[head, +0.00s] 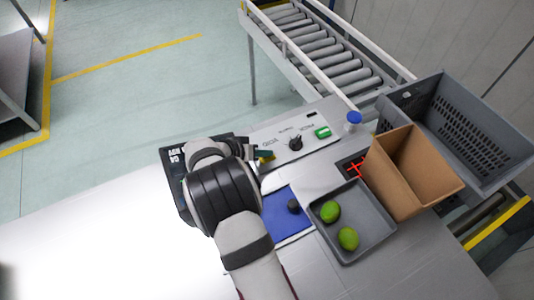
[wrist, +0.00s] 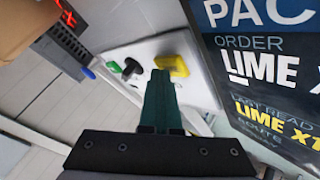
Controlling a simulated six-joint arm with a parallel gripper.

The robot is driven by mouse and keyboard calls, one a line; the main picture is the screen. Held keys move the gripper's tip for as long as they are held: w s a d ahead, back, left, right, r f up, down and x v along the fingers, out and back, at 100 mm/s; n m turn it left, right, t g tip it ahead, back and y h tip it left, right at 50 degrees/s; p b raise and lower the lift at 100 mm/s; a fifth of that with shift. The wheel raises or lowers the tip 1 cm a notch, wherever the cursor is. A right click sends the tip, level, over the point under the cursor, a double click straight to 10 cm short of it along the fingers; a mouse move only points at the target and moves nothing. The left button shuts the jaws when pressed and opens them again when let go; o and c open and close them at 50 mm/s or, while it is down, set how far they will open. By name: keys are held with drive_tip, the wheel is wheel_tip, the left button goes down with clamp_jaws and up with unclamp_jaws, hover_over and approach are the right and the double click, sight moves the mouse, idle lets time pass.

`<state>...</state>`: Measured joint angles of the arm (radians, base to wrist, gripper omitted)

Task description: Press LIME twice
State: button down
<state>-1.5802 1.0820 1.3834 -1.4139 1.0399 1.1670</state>
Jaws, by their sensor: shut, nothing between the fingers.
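The pale control panel (head: 275,133) carries a yellow button (head: 267,157), a black knob (head: 295,143) and a green button (head: 323,132). Its small labels are not legible. My gripper (wrist: 160,76) is shut and empty. Its dark green fingers point at the yellow button (wrist: 173,66), with the tips just beside it; I cannot tell whether they touch. The knob (wrist: 132,67) and green button (wrist: 114,66) lie left of the fingers. The dark screen (wrist: 270,70) reads "ORDER LIME X", cut off, and a lower line "LIME X1". Two green limes (head: 330,211) lie in a grey tray (head: 325,238).
A blue mat (head: 285,228) with a small dark object (head: 293,206) is left of the tray. A red cross display (head: 355,168), blue-topped item (head: 354,118), cardboard box (head: 412,180) and grey crate (head: 500,135) stand right. A roller conveyor (head: 315,45) is behind.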

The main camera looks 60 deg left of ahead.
sight(264, 159)
drive_tip(key=shift+r, duration=0.9)
drive_tip(key=shift+r, duration=2.55)
idle(0.5)
wheel_tip(264, 159, up, 4)
drive_tip(key=shift+f, duration=0.1)
drive_tip(key=shift+f, duration=4.45)
